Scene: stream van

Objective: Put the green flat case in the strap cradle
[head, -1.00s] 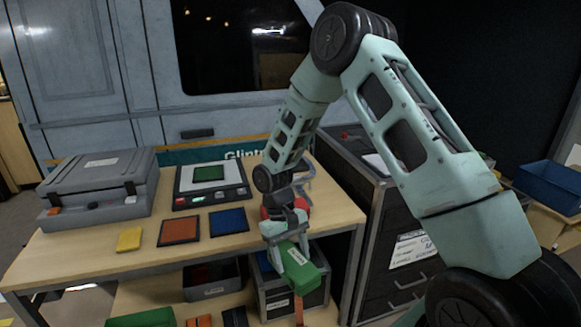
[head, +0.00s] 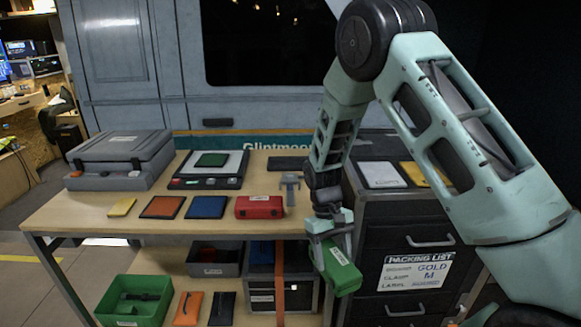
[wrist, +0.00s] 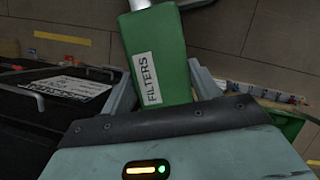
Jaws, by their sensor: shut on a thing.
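My gripper (head: 329,232) is shut on a green flat case (head: 341,272). The case hangs tilted in the air in front of the dark drawer cabinet's left edge, right of the lower shelf. In the wrist view, the case (wrist: 157,62) sits between the fingers with a white FILTERS label facing me. An orange strap (head: 280,279) runs upright over a dark box (head: 262,292) on the lower shelf, left of the case and apart from it. I cannot tell for sure whether this is the strap cradle.
The wooden table (head: 80,212) holds a grey case (head: 118,158), a scale-like device (head: 208,170), coloured flat pieces and a red case (head: 259,207). Below are a green bin (head: 135,301) and a grey bin (head: 214,262). The drawer cabinet (head: 405,235) stands close on the right.

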